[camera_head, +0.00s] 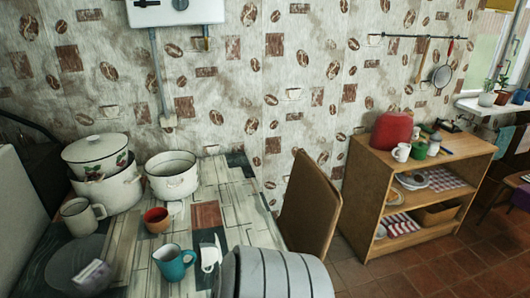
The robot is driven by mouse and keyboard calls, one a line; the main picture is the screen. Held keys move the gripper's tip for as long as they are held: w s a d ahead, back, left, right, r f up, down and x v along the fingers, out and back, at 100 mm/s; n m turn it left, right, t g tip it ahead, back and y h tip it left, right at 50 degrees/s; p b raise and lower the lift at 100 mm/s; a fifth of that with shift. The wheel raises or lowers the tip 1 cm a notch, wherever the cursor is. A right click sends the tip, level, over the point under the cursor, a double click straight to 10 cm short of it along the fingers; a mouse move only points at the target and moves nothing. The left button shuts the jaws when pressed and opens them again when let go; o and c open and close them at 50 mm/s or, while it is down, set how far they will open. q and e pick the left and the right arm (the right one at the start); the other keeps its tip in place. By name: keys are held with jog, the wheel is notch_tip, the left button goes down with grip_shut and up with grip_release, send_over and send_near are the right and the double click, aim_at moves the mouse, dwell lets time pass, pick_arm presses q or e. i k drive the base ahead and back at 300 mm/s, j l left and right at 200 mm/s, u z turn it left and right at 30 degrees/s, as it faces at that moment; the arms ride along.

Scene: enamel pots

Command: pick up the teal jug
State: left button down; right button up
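The teal jug (172,266) stands upright on the table (205,215), near the bottom of the head view. Its handle points right. A small white item (210,254) stands close to its right, and a red cup (156,221) stands behind it. Neither of my grippers shows in this view.
A white mug (78,217), stacked white pots (104,176) and another white pot (172,177) stand at left and back. A dark round plate (73,262) is left of the jug. A rounded grey striped object (275,275) fills the front right. A brown chair (311,203) stands right.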

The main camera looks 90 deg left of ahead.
aim_at(168, 258)
jog(key=u, duration=1.85)
